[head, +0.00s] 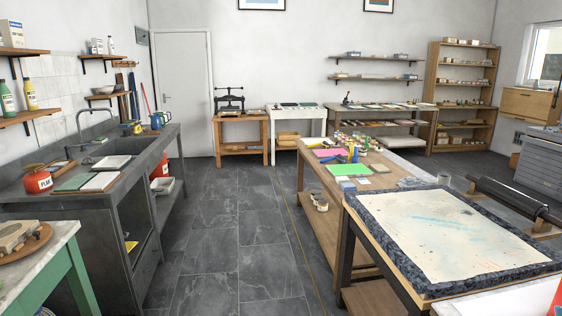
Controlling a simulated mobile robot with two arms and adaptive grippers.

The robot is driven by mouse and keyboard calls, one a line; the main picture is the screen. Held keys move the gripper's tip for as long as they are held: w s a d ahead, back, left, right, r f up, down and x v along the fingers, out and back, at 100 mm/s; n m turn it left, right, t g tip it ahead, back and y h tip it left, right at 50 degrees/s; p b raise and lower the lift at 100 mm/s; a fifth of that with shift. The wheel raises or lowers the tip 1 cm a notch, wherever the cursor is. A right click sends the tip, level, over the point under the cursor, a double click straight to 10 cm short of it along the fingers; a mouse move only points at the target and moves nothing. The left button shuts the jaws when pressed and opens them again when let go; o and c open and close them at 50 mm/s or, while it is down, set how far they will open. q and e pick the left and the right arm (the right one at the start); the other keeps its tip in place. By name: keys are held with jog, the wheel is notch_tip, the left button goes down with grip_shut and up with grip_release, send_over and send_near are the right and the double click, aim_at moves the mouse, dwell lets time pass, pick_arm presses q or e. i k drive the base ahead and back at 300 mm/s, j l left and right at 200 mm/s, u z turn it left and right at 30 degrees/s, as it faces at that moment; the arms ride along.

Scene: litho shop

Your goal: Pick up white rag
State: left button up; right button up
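I cannot make out a white rag for certain. On the grey sink counter (52,204) at the left lie a white flat piece (112,162) and another pale flat piece (101,181) beside a green one (73,182). At this distance I cannot tell whether either is cloth. Neither of my grippers is in view.
A dark tiled floor aisle (215,230) runs clear towards the door (184,92). A wooden worktable (312,176) and a slab table with a stained sheet (445,235) stand on the right. A green-framed table (62,262) juts in at the lower left.

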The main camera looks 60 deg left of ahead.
aim_at(343, 180)
jog(key=u, duration=1.65)
